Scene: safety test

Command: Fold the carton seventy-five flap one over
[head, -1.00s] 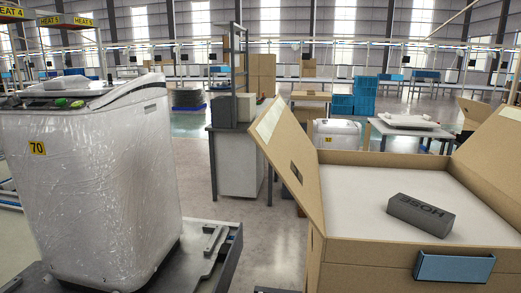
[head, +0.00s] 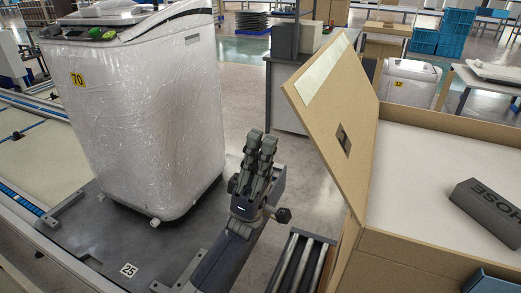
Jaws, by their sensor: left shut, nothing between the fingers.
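The large brown carton (head: 425,255) stands at the right, partly cut off by the picture's edge. Its left flap (head: 322,112) stands up and leans outward to the left, with a pale strip along its top and a dark hand slot. No number shows on the carton. Inside lies a white surface with a dark grey block marked HOSE (head: 487,212) on it. My left gripper (head: 261,143) is shut and empty, pointing up, to the left of the flap and apart from it. My right gripper is out of view.
A wrapped white machine labelled 70 (head: 150,115) stands on a dark platform marked 25 (head: 105,238) at the left. A roller conveyor (head: 300,262) runs below the flap. A grey bench (head: 285,85) stands behind. Open floor lies between machine and carton.

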